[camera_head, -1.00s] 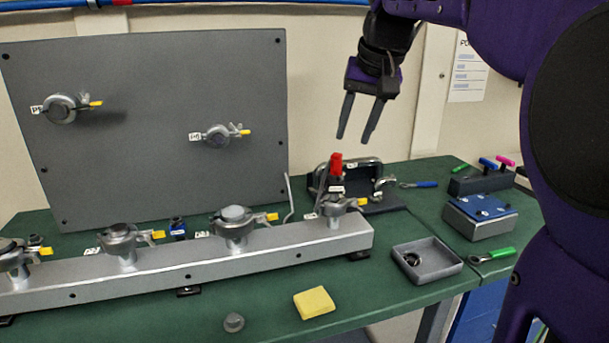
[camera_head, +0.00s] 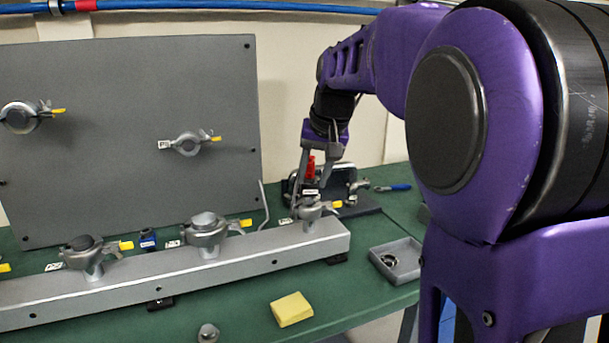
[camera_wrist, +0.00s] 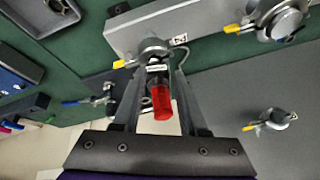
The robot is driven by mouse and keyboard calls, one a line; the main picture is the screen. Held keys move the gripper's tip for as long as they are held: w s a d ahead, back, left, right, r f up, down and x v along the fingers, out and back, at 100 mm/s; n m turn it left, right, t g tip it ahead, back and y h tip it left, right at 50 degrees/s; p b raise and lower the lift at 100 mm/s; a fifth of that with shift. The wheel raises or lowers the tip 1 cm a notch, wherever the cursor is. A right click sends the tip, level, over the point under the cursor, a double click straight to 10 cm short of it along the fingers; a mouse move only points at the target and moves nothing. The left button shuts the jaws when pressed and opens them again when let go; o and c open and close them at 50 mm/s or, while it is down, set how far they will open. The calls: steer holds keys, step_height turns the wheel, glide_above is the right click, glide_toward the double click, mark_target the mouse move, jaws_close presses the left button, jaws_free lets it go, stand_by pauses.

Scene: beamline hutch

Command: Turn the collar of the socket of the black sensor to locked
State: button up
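The black sensor (camera_head: 309,182) has a red top and a small white label. It stands at the right-end fitting (camera_head: 311,211) of the silver rail, which has a yellow-tipped lever. In the wrist view the black body (camera_wrist: 157,76) and red top lie in line with that fitting (camera_wrist: 153,47). My gripper (camera_head: 312,192) is lowered over the sensor, open, with one finger on each side. In the wrist view the fingers (camera_wrist: 158,78) stand apart from the red top. Finger contact with the black body cannot be told. The collar cannot be clearly made out.
The silver rail (camera_head: 180,282) carries several clamped fittings. A grey panel (camera_head: 130,120) stands behind it. A blue connector (camera_head: 148,239) is near the rail. A yellow sponge (camera_head: 291,309) and a grey tray (camera_head: 397,261) lie in front. A dark handled fixture (camera_head: 345,185) is close behind the sensor.

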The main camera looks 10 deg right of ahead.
jaws_close()
steer(key=shift+a, duration=0.1)
steer(key=w+a+m+g+h+p, duration=0.3)
steer(key=m+p, duration=0.6)
steer(key=m, duration=0.7)
steer(key=shift+w+a+h, duration=0.7)
steer(key=shift+a+h, duration=0.05)
steer(key=shift+h, duration=0.65)
steer(key=shift+m, duration=0.4)
steer(key=shift+o, duration=0.2)
jaws_free()
